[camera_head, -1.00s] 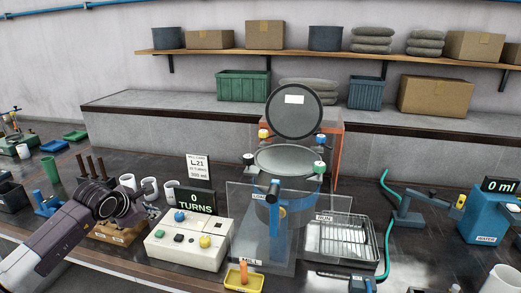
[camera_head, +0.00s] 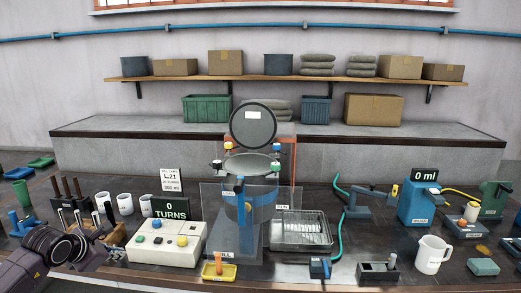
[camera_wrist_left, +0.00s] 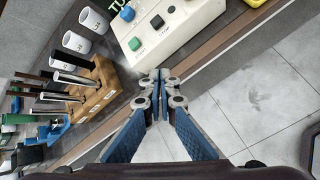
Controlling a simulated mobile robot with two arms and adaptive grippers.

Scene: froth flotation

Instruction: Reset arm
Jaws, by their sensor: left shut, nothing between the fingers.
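My left gripper (camera_head: 114,250) shows at the lower left of the head view, at the front edge of the bench. In the left wrist view its blue-padded fingers (camera_wrist_left: 158,84) meet at the tips with nothing between them. They are over the bench edge and pale floor tiles, below the white control box (camera_wrist_left: 165,25). The same control box (camera_head: 150,250) stands right of the gripper in the head view. My right gripper is in neither view.
A wooden rack (camera_wrist_left: 95,93) with dark-handled tools and white cups (camera_wrist_left: 76,42) is close to the left gripper. The mill with its clear guard (camera_head: 212,205) stands mid-bench. A metal tray (camera_head: 300,240), blue water unit (camera_head: 418,205) and white jug (camera_head: 432,256) are to the right.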

